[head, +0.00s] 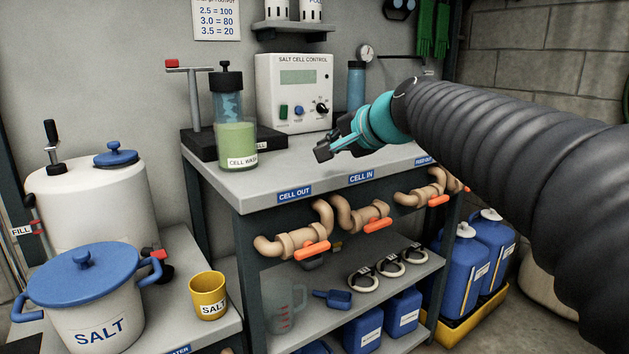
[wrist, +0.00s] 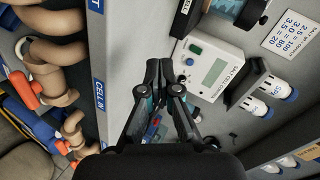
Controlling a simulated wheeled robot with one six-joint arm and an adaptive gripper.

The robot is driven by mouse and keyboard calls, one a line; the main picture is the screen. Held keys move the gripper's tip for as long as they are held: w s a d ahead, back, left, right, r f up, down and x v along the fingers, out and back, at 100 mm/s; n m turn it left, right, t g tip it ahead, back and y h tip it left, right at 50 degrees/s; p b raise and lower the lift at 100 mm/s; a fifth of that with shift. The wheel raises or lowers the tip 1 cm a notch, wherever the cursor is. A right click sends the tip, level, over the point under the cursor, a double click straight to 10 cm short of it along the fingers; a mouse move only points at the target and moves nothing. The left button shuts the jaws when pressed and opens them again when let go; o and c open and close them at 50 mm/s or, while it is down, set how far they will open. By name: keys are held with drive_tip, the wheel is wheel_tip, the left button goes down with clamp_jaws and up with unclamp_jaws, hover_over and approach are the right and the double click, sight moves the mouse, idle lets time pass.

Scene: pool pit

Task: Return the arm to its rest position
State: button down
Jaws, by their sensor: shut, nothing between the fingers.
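My gripper (head: 325,150) is at the end of my arm, which reaches in from the right in the head view. It hangs over the front part of the grey bench top (head: 262,180), in front of the salt cell control box (head: 294,92). In the wrist view my gripper (wrist: 160,66) has its fingertips together with nothing between them. The control box also shows in the wrist view (wrist: 213,69), to the right of the fingers. The cell wash jar (head: 236,135) stands left of my gripper, apart from it.
Pipes with orange valve handles (head: 312,250) run below the bench's front edge. A white pot marked SALT with a blue lid (head: 85,283) and a yellow cup (head: 208,296) stand on the lower left surface. Blue jugs (head: 490,240) sit in a yellow tray at right.

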drive_tip(key=s+d+f+n+g+h, duration=0.2)
drive_tip(key=s+d+f, duration=0.2)
drive_tip(key=s+f, duration=0.5)
drive_tip(key=s+d+f+n+g+h, duration=0.1)
drive_tip(key=s+d+f+n+h, duration=0.1)
drive_tip(key=s+f, duration=0.7)
drive_tip(key=s+d+f+n+g+h, duration=0.2)
drive_tip(key=s+d+f, duration=0.4)
drive_tip(key=s+f, duration=0.3)
drive_tip(key=s+n+h, duration=0.1)
drive_tip(key=s+n, duration=0.1)
drive_tip(key=s, duration=0.1)
drive_tip(key=shift+s+d+f+g, duration=0.2)
drive_tip(key=shift+d+f+g, duration=0.1)
drive_tip(key=shift+d, duration=0.1)
